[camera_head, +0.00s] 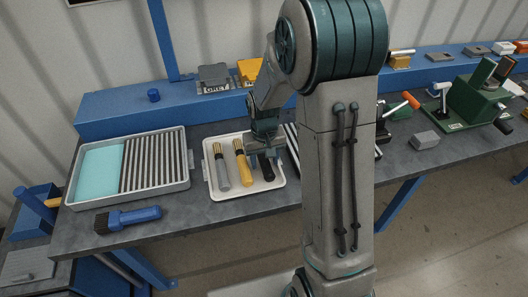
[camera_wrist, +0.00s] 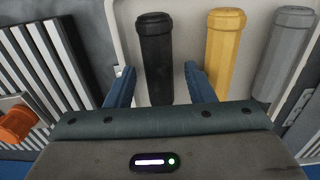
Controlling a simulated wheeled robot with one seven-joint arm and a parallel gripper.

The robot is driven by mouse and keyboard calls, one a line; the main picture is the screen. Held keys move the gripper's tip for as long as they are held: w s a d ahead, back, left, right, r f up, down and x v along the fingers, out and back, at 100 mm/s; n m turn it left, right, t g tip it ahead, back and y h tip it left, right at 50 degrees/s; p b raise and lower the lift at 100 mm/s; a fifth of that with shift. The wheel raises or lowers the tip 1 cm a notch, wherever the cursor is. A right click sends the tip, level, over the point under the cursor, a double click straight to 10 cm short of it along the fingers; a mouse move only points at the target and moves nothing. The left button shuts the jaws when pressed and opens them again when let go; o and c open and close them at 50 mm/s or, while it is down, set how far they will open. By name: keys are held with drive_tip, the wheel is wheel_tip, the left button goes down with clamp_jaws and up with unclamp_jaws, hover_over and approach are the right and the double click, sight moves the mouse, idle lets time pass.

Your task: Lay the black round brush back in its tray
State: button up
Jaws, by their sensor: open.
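The black round brush (camera_head: 267,170) lies at the right side of the white tray (camera_head: 233,193), to the right of a yellow-handled brush (camera_head: 243,170) and a grey-handled brush (camera_head: 222,170). My gripper (camera_head: 265,150) is above the black brush's far part and hides its bristle end. In the wrist view, the black handle (camera_wrist: 155,50) extends forward between the two blue fingers of my open gripper (camera_wrist: 160,75). There are visible gaps on both sides of the handle. The yellow handle (camera_wrist: 225,45) and grey handle (camera_wrist: 285,50) lie to the right.
A tray with a teal pad and striped rack (camera_head: 187,177) stands to the left. A blue flat brush (camera_head: 130,217) lies before it on the grey bench. A raised blue shelf (camera_head: 115,108) runs behind. A green machine (camera_head: 470,104) stands at right.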

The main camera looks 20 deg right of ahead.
wheel_tip(320, 180, up, 14)
drive_tip(key=shift+a+b, duration=0.15)
drive_tip(key=shift+b, duration=0.15)
drive_tip(key=shift+f, duration=0.1)
drive_tip(key=s+r+t, duration=0.2)
drive_tip(key=s+t, duration=0.1)
drive_tip(key=s, duration=1.5)
drive_tip(key=shift+s+d+r, duration=0.15)
drive_tip(key=shift+d+r, duration=0.05)
